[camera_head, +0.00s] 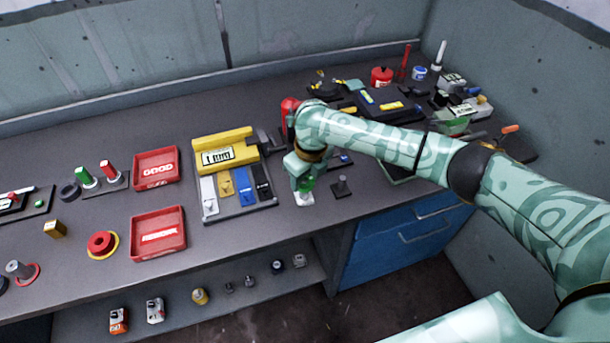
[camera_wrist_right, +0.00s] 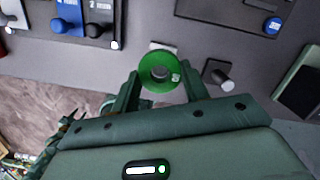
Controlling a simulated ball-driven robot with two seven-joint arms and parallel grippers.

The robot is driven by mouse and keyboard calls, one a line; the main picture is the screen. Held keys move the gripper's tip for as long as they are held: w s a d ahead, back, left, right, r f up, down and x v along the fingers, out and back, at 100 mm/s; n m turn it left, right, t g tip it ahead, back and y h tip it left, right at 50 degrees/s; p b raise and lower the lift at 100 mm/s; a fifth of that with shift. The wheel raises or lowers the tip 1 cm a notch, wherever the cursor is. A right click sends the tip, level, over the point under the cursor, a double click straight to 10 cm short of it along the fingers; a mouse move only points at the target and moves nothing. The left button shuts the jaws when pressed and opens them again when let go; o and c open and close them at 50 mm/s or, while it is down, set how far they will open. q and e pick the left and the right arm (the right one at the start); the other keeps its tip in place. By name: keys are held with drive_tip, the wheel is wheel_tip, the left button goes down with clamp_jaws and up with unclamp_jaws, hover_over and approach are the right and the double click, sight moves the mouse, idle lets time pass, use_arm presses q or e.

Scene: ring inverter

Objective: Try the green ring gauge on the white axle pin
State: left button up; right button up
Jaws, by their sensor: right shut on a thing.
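My right gripper (camera_head: 304,187) is shut on the green ring gauge (camera_wrist_right: 147,70), which sits between the two fingertips in the right wrist view. The ring's hole faces the wrist camera, and something grey shows through it; I cannot tell whether that is the pin's end. A white piece (camera_head: 304,200) stands on the bench just below the gripper; its white edge (camera_wrist_right: 162,46) shows behind the ring. It appears to be the white axle pin's base, with the pin hidden by the ring and gripper.
The yellow gauge fixture (camera_head: 223,150) with coloured slides lies left. Red trays (camera_head: 158,233) and several loose parts lie further left. The bench's front edge is close to the gripper.

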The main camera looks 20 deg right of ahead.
drive_tip(key=shift+f, duration=0.45)
idle(0.4)
drive_tip(key=shift+r, duration=0.15)
idle(0.7)
drive_tip(key=shift+r+p, duration=2.3)
drive_tip(key=shift+r, duration=0.3)
drive_tip(key=shift+f, duration=0.2)
